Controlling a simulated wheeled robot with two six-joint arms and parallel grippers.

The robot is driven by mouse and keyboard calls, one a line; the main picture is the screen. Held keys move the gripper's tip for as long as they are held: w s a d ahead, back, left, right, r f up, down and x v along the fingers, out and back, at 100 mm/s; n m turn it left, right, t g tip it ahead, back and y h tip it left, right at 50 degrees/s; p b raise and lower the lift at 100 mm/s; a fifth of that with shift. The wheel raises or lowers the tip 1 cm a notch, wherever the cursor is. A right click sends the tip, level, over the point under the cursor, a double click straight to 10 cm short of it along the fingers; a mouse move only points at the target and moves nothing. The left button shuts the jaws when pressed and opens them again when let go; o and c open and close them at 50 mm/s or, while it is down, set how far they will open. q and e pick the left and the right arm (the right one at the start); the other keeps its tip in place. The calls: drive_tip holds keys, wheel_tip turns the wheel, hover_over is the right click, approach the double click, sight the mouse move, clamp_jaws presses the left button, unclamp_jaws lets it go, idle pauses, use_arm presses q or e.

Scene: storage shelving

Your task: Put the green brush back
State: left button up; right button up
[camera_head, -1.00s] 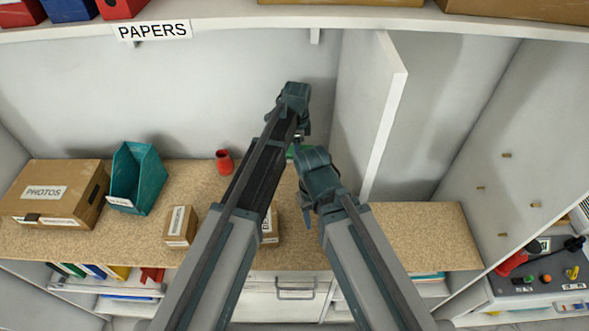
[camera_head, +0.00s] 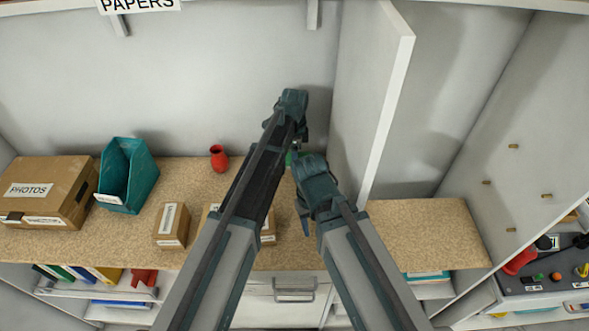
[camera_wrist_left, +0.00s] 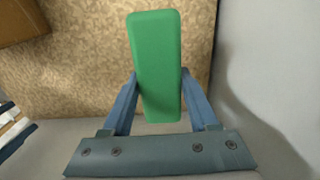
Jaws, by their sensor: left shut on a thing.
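The green brush (camera_wrist_left: 156,65) shows in the left wrist view as a long green block with rounded corners. My left gripper (camera_wrist_left: 156,100) is shut on it, one blue finger on each side, with the tan board surface behind. In the head view only a small green patch of the brush (camera_head: 291,158) shows between my two arms. My left gripper (camera_head: 296,135) is mostly hidden there by its own wrist. My right gripper (camera_head: 306,222) is in front of it, over the board, and its jaws are too hidden to read.
A tan board surface (camera_head: 430,230) carries a PHOTOS box (camera_head: 45,190), a teal holder (camera_head: 128,175), a red vase (camera_head: 219,158) and a small carton (camera_head: 171,225). A white upright panel (camera_head: 375,110) stands close right of my grippers. The board beyond it is clear.

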sight(315, 240)
use_arm(q)
drive_tip(key=shift+f+b, duration=1.8)
drive_tip(key=shift+f, duration=0.05)
use_arm(e)
drive_tip(key=shift+f, duration=1.85)
use_arm(q)
drive_tip(key=shift+f, duration=0.15)
use_arm(e)
drive_tip(key=shift+f, duration=0.15)
use_arm(q)
drive_tip(key=o, duration=1.2)
wheel_tip(315, 240, up, 12)
drive_tip(key=p, duration=1.2)
drive_tip(key=shift+r, duration=0.25)
use_arm(e)
wheel_tip(315, 240, up, 12)
drive_tip(key=shift+r, duration=0.2)
use_arm(q)
drive_tip(key=shift+s+f, duration=0.1)
drive_tip(key=shift+f, duration=0.05)
use_arm(e)
drive_tip(key=shift+s, duration=0.1)
